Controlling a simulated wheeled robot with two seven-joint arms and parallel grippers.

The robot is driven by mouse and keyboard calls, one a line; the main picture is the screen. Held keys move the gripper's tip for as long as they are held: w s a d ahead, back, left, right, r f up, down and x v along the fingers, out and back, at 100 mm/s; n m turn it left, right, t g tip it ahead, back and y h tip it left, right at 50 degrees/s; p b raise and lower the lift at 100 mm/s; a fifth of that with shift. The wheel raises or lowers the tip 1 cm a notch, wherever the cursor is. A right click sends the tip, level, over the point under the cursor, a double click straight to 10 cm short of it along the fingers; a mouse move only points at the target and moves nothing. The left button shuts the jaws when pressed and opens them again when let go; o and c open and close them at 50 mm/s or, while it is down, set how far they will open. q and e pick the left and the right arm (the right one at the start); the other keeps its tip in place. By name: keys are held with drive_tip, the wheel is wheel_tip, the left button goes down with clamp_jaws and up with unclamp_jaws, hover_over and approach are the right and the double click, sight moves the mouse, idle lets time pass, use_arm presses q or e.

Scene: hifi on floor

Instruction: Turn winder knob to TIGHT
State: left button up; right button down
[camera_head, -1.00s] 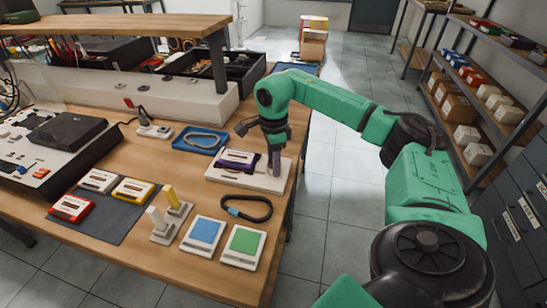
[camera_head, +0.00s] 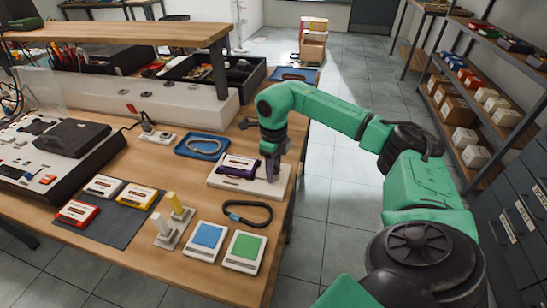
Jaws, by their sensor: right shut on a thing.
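The winder (camera_head: 222,181) is a pale flat base near the right edge of the wooden table, with a purple and white cassette (camera_head: 240,166) lying on it. My right gripper (camera_head: 270,176) points down over the right part of the base, to the right of the cassette. It is shut on the winder knob, which the fingers hide. Any TIGHT marking is too small or hidden to read. My left gripper is not in view.
A black strap loop (camera_head: 247,213), a blue pad (camera_head: 208,236) and a green pad (camera_head: 244,250) lie in front of the winder. A blue tray (camera_head: 201,146) sits behind left. Cassettes lie on a dark mat (camera_head: 107,219). The floor is clear right of the table.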

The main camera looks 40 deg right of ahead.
drive_tip(key=shift+r, duration=0.1)
drive_tip(key=shift+w, duration=0.1)
idle(0.3)
drive_tip(key=shift+c, duration=2.1)
unclamp_jaws()
wheel_tip(320, 180, up, 14)
drive_tip(key=shift+r+p, duration=0.25)
drive_tip(key=shift+p, duration=0.2)
